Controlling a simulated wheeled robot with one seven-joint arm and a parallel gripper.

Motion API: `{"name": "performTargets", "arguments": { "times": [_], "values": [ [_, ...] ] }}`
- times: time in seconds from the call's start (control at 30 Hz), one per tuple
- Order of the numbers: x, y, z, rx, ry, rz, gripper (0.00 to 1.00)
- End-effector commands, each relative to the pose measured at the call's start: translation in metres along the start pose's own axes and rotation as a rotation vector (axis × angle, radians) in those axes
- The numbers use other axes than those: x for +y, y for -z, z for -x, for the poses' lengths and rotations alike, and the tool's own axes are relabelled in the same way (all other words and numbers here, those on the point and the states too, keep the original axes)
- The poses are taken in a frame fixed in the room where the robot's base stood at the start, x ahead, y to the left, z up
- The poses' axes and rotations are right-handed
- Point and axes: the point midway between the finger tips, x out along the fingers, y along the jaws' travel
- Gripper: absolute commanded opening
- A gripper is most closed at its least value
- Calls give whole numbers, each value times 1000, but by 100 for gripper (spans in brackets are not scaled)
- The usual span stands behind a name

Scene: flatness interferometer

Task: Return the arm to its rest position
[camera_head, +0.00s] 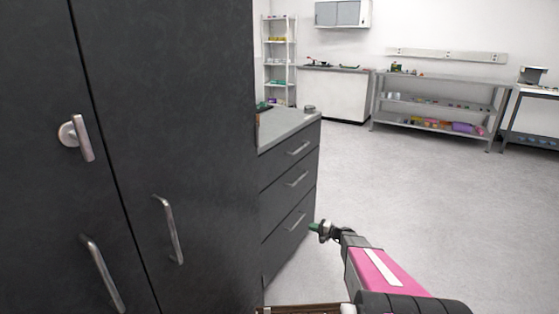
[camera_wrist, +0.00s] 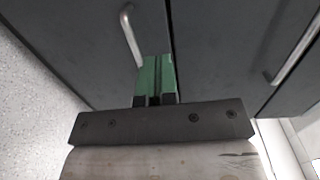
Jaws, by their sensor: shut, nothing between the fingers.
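My gripper (camera_head: 313,227) is at the end of my pink and black arm, low in the head view. It is in front of the lower drawers of a dark drawer unit (camera_head: 285,215). In the wrist view its two green fingers (camera_wrist: 157,76) are together, with nothing between them. Behind them are dark cabinet fronts with a metal handle (camera_wrist: 132,35) at upper left and another handle (camera_wrist: 297,50) at right. I cannot tell the exact gap between the fingertips and the fronts.
A tall dark cabinet (camera_head: 170,90) with metal handles fills the left. A grey counter (camera_head: 290,128) tops the drawers. A metal shelf rack (camera_head: 440,82), a white cabinet (camera_head: 335,92) and a shelf tower (camera_head: 280,60) stand at the back. The grey floor (camera_head: 420,190) is clear.

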Motion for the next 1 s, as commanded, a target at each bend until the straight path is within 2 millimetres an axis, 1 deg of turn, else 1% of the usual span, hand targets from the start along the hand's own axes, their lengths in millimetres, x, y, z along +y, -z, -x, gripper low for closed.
{"name": "performTargets", "arguments": {
  "times": [0.03,0.07,0.17,0.2,0.27,0.3,0.37,0.4,0.47,0.5,0.6,0.67,0.7,0.8,0.9,1.0],
  "values": [
    [-11,-18,-2,-31,-36,6,0],
    [-15,-28,-3,-54,-66,10,0],
    [-30,-66,-6,-138,-185,28,0],
    [-36,-82,-6,-172,-239,37,0],
    [-44,-105,-4,-221,-324,52,0],
    [-50,-121,-2,-253,-384,63,0],
    [-58,-145,4,-297,-481,83,0],
    [-64,-160,8,-324,-546,98,0],
    [-72,-182,18,-359,-647,122,0],
    [-78,-195,25,-379,-714,141,0],
    [-92,-225,46,-416,-885,191,0],
    [-101,-242,60,-430,-988,225,0],
    [-108,-251,71,-435,-1054,249,0],
    [-124,-270,95,-435,-1208,310,0],
    [-138,-282,115,-423,-1329,363,0],
    [-148,-287,129,-409,-1411,401,0]
  ]
}}
